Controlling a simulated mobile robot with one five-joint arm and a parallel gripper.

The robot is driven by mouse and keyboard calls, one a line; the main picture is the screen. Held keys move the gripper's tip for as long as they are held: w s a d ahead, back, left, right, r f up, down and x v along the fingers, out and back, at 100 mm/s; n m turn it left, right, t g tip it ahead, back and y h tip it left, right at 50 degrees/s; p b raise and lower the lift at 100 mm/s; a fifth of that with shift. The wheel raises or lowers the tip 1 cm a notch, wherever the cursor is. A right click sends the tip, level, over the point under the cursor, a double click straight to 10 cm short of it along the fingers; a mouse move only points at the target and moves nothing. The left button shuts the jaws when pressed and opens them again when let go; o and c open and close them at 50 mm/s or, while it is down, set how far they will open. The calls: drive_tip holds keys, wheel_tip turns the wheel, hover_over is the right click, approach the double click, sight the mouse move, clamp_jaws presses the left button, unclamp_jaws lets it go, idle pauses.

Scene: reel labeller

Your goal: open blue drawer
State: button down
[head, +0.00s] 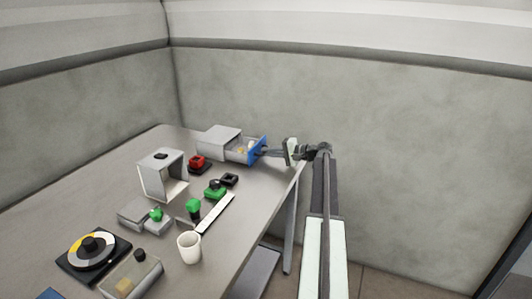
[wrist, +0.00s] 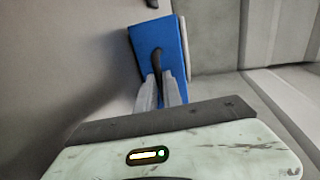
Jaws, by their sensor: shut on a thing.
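The blue drawer (head: 257,150) belongs to a grey cabinet (head: 220,142) at the far end of the table. In the head view it stands pulled out to the right, with its inside showing and some small pale and yellowish things in it. My gripper (head: 268,153) reaches it from the right at the blue front. In the wrist view the blue front (wrist: 172,42) fills the top middle, with a dark handle (wrist: 157,60) on it. My gripper's fingers (wrist: 160,88) are shut on this handle. The fingers partly hide the handle and the lower part of the front.
On the table (head: 75,205) stand a red button (head: 197,161), a white frame-like stand (head: 160,175), green-topped items (head: 193,205), a white strip (head: 215,213), a white cup (head: 189,247) and a round reel device (head: 93,246). A wall is close behind the drawer.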

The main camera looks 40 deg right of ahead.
drive_tip(key=c, duration=1.5)
unclamp_jaws()
drive_tip(key=shift+s+d+f, duration=0.1)
drive_tip(key=shift+d, duration=0.2)
drive_tip(key=shift+c, duration=0.2)
drive_tip(key=shift+o, duration=0.2)
drive_tip(key=shift+a, duration=0.25)
drive_tip(key=p+v, duration=0.1)
drive_tip(key=v, duration=0.6)
drive_tip(key=shift+d+p, duration=0.15)
drive_tip(key=shift+p, duration=0.2)
drive_tip(key=shift+s, duration=0.25)
